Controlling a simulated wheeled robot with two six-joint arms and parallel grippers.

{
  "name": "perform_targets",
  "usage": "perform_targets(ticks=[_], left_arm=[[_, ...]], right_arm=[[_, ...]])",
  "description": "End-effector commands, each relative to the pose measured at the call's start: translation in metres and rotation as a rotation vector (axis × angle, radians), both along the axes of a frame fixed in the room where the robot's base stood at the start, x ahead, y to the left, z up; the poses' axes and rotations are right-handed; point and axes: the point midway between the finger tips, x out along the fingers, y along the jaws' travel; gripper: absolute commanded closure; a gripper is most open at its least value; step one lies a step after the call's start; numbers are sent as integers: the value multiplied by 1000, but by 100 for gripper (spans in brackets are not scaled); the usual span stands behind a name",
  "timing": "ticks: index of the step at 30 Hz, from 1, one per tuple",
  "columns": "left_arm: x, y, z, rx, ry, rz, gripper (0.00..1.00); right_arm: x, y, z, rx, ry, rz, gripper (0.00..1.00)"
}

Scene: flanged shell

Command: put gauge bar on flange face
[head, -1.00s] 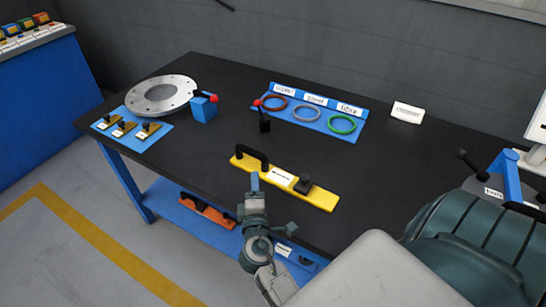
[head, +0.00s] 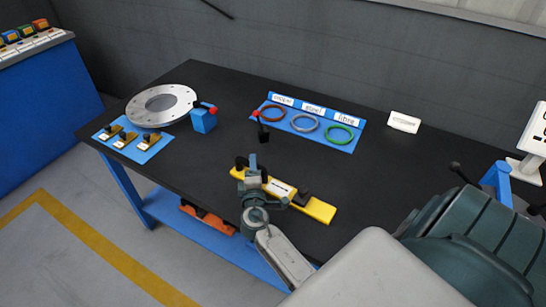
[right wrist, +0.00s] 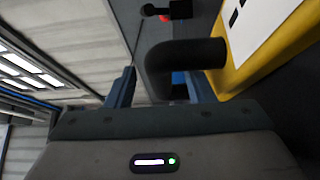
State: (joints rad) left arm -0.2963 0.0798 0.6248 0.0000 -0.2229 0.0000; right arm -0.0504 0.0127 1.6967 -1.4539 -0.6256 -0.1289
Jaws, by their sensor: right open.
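The yellow gauge bar (head: 316,208) lies on the black bench near its front edge, with a black handle (head: 241,163) at its left end and a black block on its right part. My right gripper (head: 253,162) is at the handle end of the bar and partly covers it. In the right wrist view, the open fingers (right wrist: 162,88) are on either side of the black handle (right wrist: 188,53); I cannot tell whether they touch it. The silver flange face (head: 178,97), a ring with bolt holes, lies at the bench's left. My left gripper is not in view.
A blue mat (head: 153,150) with several small brass-coloured pieces lies before the flange. A blue block (head: 203,120) with a red-tipped lever stands beside it. A blue tray (head: 327,140) holds three rings. Bare bench lies between flange and bar.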

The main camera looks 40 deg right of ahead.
Motion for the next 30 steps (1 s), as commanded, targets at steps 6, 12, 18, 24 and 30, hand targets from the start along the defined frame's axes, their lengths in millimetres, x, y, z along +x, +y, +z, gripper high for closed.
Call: perform_targets(ticks=[6,12,18,24,30], left_arm=[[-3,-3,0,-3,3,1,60],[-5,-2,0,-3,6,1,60],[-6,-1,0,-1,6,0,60],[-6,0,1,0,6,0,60],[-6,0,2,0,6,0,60]], right_arm=[[4,-3,-1,1,0,0,52],[4,-3,-1,1,0,0,75],[4,-3,-1,1,0,0,100],[4,-3,1,-1,-2,0,100],[5,-3,3,-2,-2,1,100]])
